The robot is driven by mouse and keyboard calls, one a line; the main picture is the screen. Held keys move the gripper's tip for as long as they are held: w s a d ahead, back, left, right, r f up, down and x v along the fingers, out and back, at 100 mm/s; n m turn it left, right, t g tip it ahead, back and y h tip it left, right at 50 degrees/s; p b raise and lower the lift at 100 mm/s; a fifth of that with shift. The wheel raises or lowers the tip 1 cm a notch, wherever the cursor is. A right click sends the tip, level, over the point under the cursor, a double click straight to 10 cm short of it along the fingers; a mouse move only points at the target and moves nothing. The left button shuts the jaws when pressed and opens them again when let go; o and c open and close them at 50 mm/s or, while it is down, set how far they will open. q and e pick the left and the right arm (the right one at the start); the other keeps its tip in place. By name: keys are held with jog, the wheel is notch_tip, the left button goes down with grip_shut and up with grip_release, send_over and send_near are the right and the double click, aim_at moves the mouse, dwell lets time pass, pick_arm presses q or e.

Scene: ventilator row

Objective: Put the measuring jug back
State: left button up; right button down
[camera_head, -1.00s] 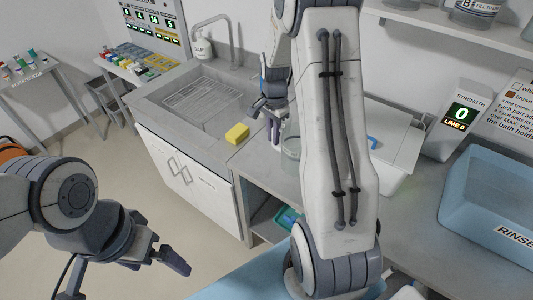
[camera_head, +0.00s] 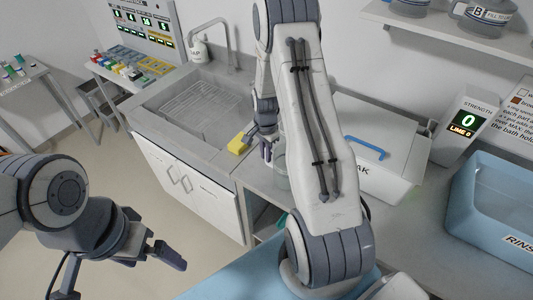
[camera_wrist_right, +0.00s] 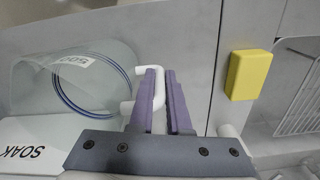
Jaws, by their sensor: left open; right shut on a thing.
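The measuring jug is a clear cylinder with blue rings and a white handle. In the right wrist view the jug (camera_wrist_right: 88,85) lies at the left, and my right gripper (camera_wrist_right: 160,72) is shut on its handle. In the head view the jug (camera_head: 280,170) shows on the counter beside the sink, partly hidden behind my right arm. My right gripper (camera_head: 267,150) is just left of it there. Whether the jug touches the counter I cannot tell. My left gripper (camera_head: 166,252) is open and empty, low over the floor at the lower left.
A yellow sponge (camera_head: 238,145) lies close to my right gripper at the sink's (camera_head: 160,95) edge. A white SOAK box (camera_head: 385,150) with a blue handle stands right of the jug. The blue RINSE tub (camera_head: 490,205) is further right. A shelf (camera_head: 450,38) holds containers above.

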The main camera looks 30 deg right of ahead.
jog(key=shift+f, duration=0.4)
jog(key=shift+f, duration=0.1)
jog(key=c, duration=0.9)
grip_release()
jog(key=shift+s, duration=0.1)
